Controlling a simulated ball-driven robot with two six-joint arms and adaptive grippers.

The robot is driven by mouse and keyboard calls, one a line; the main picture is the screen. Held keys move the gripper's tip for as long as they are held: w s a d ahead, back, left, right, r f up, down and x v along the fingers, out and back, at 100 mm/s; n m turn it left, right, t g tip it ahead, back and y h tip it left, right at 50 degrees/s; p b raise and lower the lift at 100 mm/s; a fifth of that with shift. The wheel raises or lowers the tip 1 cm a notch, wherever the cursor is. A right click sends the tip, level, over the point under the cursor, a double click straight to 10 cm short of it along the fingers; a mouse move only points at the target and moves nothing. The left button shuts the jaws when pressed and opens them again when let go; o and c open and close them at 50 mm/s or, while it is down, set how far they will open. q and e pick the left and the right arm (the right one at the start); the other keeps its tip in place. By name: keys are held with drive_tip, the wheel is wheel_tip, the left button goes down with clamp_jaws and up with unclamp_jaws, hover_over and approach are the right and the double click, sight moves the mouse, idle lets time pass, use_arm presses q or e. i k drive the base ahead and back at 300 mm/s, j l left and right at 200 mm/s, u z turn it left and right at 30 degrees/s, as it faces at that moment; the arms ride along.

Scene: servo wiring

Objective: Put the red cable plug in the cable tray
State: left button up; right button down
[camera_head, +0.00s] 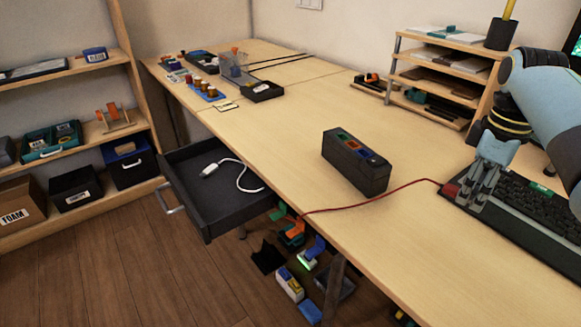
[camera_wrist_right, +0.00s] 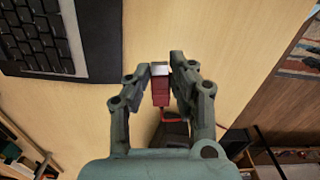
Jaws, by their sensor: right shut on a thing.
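The red cable plug (camera_head: 450,189) is between the fingers of my right gripper (camera_head: 468,194), by the left end of the keyboard. In the right wrist view the plug (camera_wrist_right: 160,92), with a pale metal end, sits between the two fingertips (camera_wrist_right: 161,75). Its red cable (camera_head: 400,187) runs left across the desk, past the black block, and over the front edge. No thing is clearly marked as the cable tray; an open dark drawer (camera_head: 207,224) under the desk holds a white cable with a plug (camera_head: 210,170). My left gripper is not in view.
A black block with coloured slots (camera_head: 352,168) stands mid-desk, between my right gripper and the drawer. A black keyboard (camera_head: 535,215) lies under the gripper. A wooden paper rack (camera_head: 440,75) stands behind. Small bins and jars sit at the far left.

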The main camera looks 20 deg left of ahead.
sight(224, 191)
drive_tip(key=j+z, duration=0.1)
drive_tip(key=z, duration=0.3)
drive_tip(key=j+z, duration=0.1)
drive_tip(key=z, duration=0.7)
drive_tip(key=k+j+z, duration=0.1)
drive_tip(key=z, duration=0.75)
drive_tip(key=k+j+z, duration=0.1)
drive_tip(key=z, duration=0.35)
drive_tip(key=k+z, duration=0.25)
drive_tip(key=z, duration=0.25)
drive_tip(key=k+u, duration=0.25)
drive_tip(key=j+u, duration=0.25)
drive_tip(key=u, duration=0.95)
drive_tip(key=k+j+u, duration=0.1)
drive_tip(key=u, duration=0.8)
drive_tip(key=j+u, duration=0.1)
drive_tip(key=u, duration=0.4)
drive_tip(key=j+u, duration=0.1)
drive_tip(key=u, duration=0.8)
drive_tip(key=j+u, duration=0.1)
drive_tip(key=u, duration=0.4)
